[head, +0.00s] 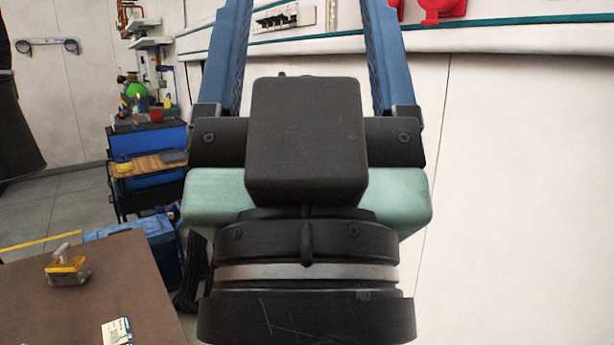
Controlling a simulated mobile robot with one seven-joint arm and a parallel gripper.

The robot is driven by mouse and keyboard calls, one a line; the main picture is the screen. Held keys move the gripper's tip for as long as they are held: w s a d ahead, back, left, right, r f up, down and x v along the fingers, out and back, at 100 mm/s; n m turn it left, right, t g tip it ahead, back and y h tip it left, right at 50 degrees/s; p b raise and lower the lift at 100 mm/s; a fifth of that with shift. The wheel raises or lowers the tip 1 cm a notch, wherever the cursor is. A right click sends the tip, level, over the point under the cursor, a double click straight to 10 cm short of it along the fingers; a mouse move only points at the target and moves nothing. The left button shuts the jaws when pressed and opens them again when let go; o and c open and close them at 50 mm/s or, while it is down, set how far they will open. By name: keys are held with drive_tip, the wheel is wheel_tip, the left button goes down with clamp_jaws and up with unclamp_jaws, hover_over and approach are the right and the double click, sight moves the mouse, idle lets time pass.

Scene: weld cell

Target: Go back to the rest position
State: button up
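My gripper (308,40) fills the middle of the head view, pointing up and away from the camera. Its two blue fingers stand wide apart, and their tips are cut off by the top edge. Nothing shows between the fingers except the pale wall and a white switch panel far behind. The black and pale green body of the gripper hides what lies behind it.
A brown table (100,290) is at the lower left, with a yellow magnet-like block (68,270) and a white printed card (117,331) on it. Behind it stands a blue cart (150,185) with tools and supplies. A pale wall (520,200) fills the right side.

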wheel_tip(320, 180, up, 17)
drive_tip(key=p, duration=1.4)
drive_tip(key=shift+f, duration=0.1)
